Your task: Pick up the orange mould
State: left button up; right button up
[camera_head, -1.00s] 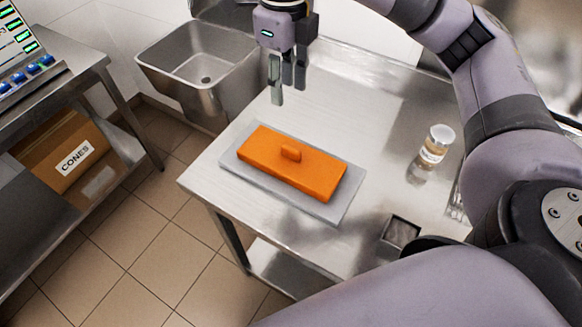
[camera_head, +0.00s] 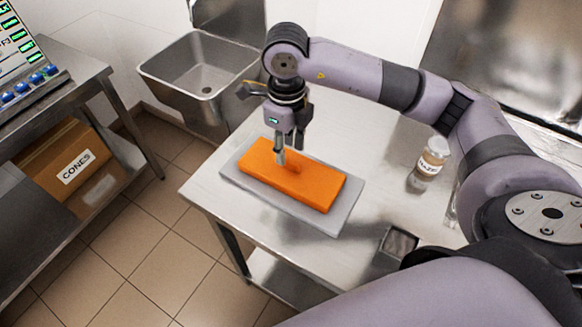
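The orange mould (camera_head: 312,188) is a flat rectangular block with a small raised knob on top. It lies flat on a grey tray (camera_head: 336,220) on the steel table. My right gripper (camera_head: 287,155) points down at the knob, its fingertips low over the mould's top. The fingers stand a little apart and partly hide the knob. I cannot tell whether they press on it. My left gripper is not in view.
A labelled jar (camera_head: 431,160) stands on the table to the right. A small dark square container (camera_head: 398,242) is near the front right. A steel sink (camera_head: 200,75) is behind left, and a CONES box (camera_head: 65,165) sits on the left shelf.

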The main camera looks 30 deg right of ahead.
aim_at(291, 160)
jog(key=f, duration=0.1)
jog(key=f+p, duration=0.1)
jog(key=f, duration=0.1)
jog(key=shift+s+d+f+p, duration=0.25)
jog(key=shift+s+f+p, duration=0.05)
jog(key=shift+s+p, duration=0.1)
jog(key=shift+w+f, duration=0.1)
jog(key=shift+f, duration=0.5)
jog(key=shift+c, duration=0.5)
grip_shut()
